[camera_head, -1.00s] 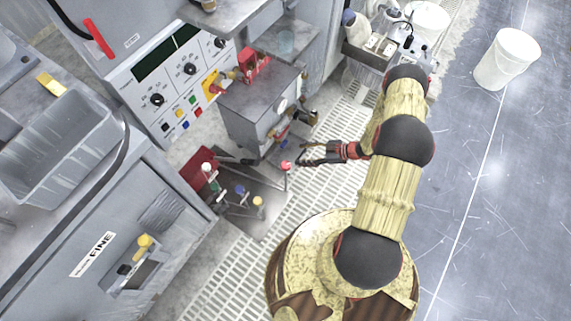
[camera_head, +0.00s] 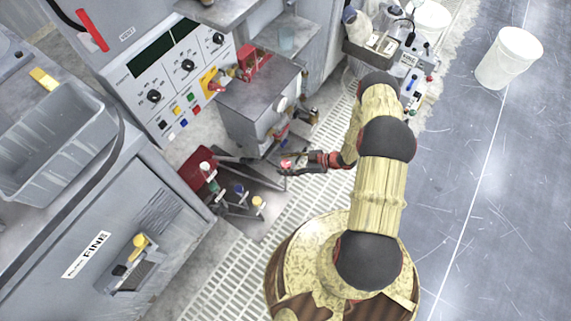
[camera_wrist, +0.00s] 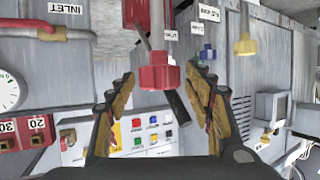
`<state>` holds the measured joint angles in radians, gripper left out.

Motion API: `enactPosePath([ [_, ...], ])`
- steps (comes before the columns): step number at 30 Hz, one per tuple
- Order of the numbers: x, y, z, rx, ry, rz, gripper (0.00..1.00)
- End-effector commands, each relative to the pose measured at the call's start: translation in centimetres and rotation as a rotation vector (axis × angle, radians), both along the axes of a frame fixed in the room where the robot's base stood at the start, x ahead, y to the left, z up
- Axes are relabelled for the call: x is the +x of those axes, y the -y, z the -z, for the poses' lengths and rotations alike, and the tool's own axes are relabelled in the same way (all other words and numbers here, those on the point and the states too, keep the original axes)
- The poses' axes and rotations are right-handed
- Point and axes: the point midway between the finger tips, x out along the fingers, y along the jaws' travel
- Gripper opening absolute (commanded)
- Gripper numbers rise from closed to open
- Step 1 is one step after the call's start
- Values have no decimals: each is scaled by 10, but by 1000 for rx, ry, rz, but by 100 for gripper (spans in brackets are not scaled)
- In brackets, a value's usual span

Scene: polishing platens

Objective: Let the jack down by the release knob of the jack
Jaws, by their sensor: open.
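A red knob (camera_head: 286,164) on a thin stem stands at the lower front of the grey machine. In the wrist view the red knob (camera_wrist: 159,76) is between and just beyond the fingertips. My gripper (camera_head: 284,162), also in the wrist view (camera_wrist: 160,84), is open, with a finger on either side of the knob; I see no clear contact.
A grey cabinet marked FINE (camera_head: 150,225) stands at the left. A grey box on the machine (camera_head: 262,95) sits just above my gripper. A control panel (camera_head: 175,75) is behind. Grated floor (camera_head: 310,205) lies open below; a white bucket (camera_head: 508,58) is far right.

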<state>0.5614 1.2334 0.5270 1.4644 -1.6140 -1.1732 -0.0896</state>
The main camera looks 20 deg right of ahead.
Motion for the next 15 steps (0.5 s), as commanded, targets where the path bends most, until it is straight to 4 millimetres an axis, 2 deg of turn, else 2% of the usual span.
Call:
enactPosePath([
  [5, 0, 0, 0, 0, 0, 0, 52],
  [15, 0, 0, 0, 0, 0, 0, 32],
])
